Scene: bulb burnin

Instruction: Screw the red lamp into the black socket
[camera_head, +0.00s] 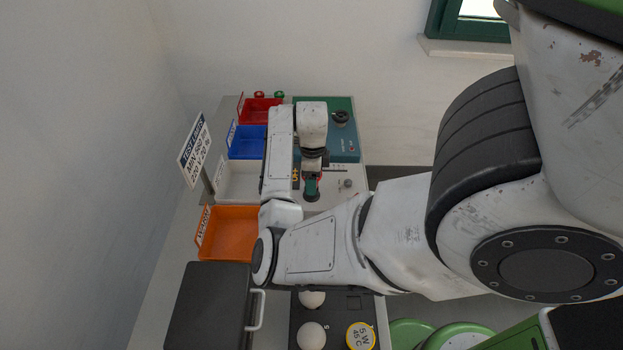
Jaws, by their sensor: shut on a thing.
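My gripper (312,184) points down over the white panel (338,199), with its green fingers close together. A small patch of red (323,176) shows at the fingers and seems to be the red lamp in the grip; most of it is hidden by my gripper. A dark round piece (311,196) shows right at the fingertips and may be the black socket. I cannot tell whether lamp and socket touch.
Red (262,110), blue (247,142) and orange (229,232) bins line the left side. A teal panel (347,147) with a black round fitting stands behind. A black case (207,305) and white bulbs (312,336) are in front. A sign (195,150) stands at left.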

